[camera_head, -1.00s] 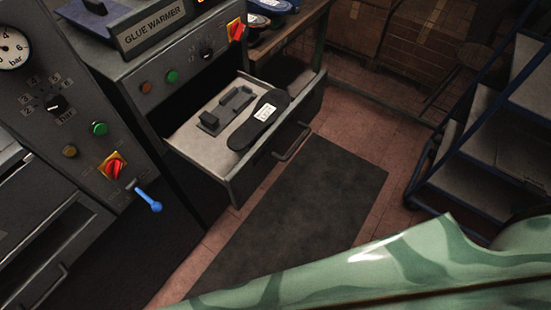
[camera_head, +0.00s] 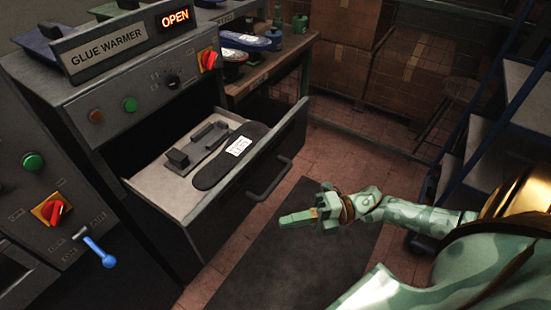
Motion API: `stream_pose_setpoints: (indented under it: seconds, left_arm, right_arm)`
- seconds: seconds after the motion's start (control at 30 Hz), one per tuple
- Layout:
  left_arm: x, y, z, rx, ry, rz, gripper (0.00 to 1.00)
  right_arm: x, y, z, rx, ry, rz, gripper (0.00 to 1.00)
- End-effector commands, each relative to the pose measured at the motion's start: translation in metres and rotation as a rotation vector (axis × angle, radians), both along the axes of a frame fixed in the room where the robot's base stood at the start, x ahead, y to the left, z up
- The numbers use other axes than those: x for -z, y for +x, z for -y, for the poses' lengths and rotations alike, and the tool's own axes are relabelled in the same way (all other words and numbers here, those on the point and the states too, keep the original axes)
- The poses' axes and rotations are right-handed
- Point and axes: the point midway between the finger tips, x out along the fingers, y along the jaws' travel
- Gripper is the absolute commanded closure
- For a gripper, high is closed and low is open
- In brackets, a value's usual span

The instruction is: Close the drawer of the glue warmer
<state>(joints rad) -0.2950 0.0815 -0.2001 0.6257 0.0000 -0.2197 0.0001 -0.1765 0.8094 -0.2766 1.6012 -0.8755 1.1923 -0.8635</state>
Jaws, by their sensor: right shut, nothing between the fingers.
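The glue warmer (camera_head: 140,75) stands at the left, with a lit display (camera_head: 175,18) reading OPEN. Its drawer (camera_head: 215,215) is pulled out toward the lower right. A dark sole (camera_head: 217,168) with a white label and a grey fixture (camera_head: 195,146) lie in the drawer. The drawer's bar handle (camera_head: 270,181) is on its front. My right gripper (camera_head: 284,221) is shut and empty, in front of the drawer and below the handle in the picture, apart from it. My left gripper is not in view.
A neighbouring machine with a red switch (camera_head: 52,209) and a blue lever (camera_head: 100,252) is at the lower left. A workbench (camera_head: 262,72) with shoes stands behind. Blue steps (camera_head: 487,130) are at the right. A dark mat (camera_head: 285,265) covers the floor.

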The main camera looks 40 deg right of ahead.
Motion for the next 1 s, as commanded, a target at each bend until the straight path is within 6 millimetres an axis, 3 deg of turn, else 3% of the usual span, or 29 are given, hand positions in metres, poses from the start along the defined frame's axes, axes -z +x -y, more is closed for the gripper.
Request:
stream_pose_setpoints:
  seconds: [0.4, 0.63, 1.0]
  left_arm:
    - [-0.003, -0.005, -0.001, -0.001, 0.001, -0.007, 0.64]
    - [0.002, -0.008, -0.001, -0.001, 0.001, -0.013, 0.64]
    - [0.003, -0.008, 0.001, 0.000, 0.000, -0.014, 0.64]
  right_arm:
    - [-0.001, 0.035, -0.079, 0.003, 0.003, 0.002, 1.00]
    - [0.001, 0.063, -0.088, 0.004, 0.002, -0.001, 1.00]
    - [0.000, 0.069, -0.090, 0.004, 0.002, -0.004, 1.00]
